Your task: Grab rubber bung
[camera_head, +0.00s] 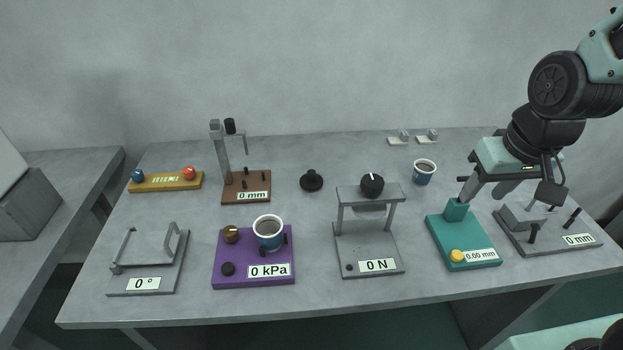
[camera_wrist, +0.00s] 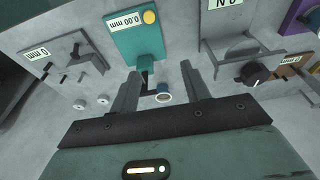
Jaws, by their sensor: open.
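A small black flanged piece with a narrower top, which looks like the rubber bung (camera_head: 311,181), stands on the table in the head view, right of the brown stand. I cannot make it out in the wrist view. My gripper (camera_head: 487,188) is far to its right, above the back of the teal device. It also shows in the wrist view (camera_wrist: 160,88), with its fingers wide apart and nothing held. A small blue cup with a white rim (camera_wrist: 163,97) shows between the fingers there, below them on the table.
The brown stand (camera_head: 260,187) is left of the bung, and the grey press (camera_head: 368,245) with a black knob is in front right. A purple device (camera_head: 225,270) carries another cup (camera_head: 268,233). The teal device (camera_head: 470,240) is under my gripper. Table is clear behind the bung.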

